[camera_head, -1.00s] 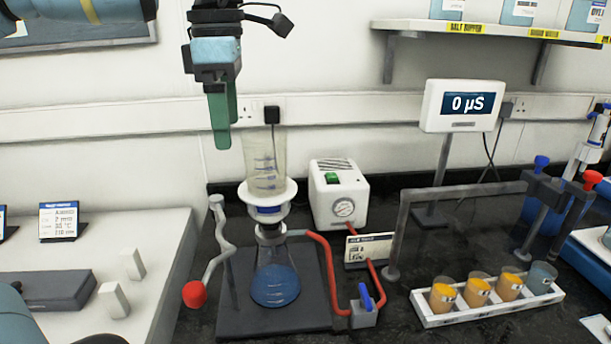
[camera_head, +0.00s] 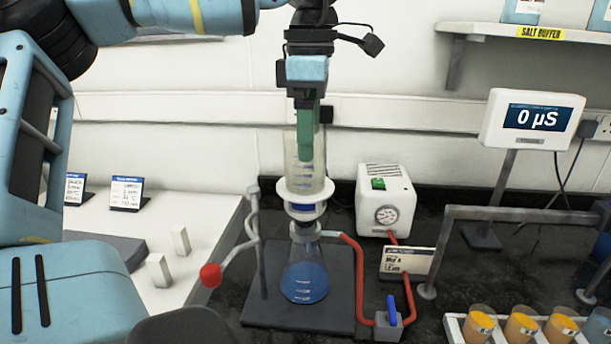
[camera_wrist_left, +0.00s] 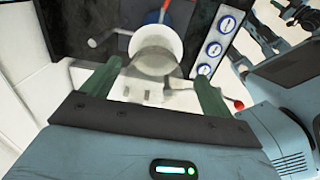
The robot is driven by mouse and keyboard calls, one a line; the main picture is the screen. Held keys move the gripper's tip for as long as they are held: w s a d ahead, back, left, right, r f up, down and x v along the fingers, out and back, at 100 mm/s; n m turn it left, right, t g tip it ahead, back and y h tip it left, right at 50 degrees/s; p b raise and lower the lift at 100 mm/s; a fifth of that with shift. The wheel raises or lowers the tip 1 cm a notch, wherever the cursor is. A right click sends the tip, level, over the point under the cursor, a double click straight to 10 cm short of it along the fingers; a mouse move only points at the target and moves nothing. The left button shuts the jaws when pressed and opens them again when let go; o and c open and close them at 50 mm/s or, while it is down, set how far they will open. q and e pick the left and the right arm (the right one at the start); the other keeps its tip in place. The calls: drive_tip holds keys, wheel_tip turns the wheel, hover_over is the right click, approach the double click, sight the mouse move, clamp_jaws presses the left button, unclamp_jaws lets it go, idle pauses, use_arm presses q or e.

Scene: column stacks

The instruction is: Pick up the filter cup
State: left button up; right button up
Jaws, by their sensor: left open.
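The filter cup (camera_head: 305,180) is a clear, graduated cup. It stands upright in a white collar (camera_head: 304,204) on a flask of blue liquid (camera_head: 305,280). My left gripper (camera_head: 306,148) hangs over it, pointing down, and its green fingers overlap the cup's upper part in the head view. In the left wrist view my left gripper (camera_wrist_left: 155,90) is open, one green finger on each side, with the translucent cup (camera_wrist_left: 150,88) and a round white part (camera_wrist_left: 157,48) between and beyond them. I cannot tell whether a finger touches the cup. My right gripper is not seen.
A white pump (camera_head: 385,200) stands behind right of the flask, joined by a red hose (camera_head: 359,275). A red-knobbed clamp (camera_head: 211,275) is close on the left. A rack (camera_head: 455,330) of orange cups and a meter (camera_head: 531,119) are at right.

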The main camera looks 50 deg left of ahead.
sight(305, 164)
use_arm(q)
drive_tip(key=shift+a+f+p, duration=0.15)
drive_tip(key=shift+a+f, duration=0.05)
drive_tip(key=shift+f, duration=0.55)
drive_tip(key=shift+a+f+p, duration=0.15)
drive_tip(key=shift+f+p, duration=0.05)
drive_tip(key=shift+f, duration=0.55)
drive_tip(key=shift+a+f+p, duration=0.15)
drive_tip(key=shift+a+f, duration=0.05)
drive_tip(key=shift+f, duration=1.05)
drive_tip(key=c, duration=1.1)
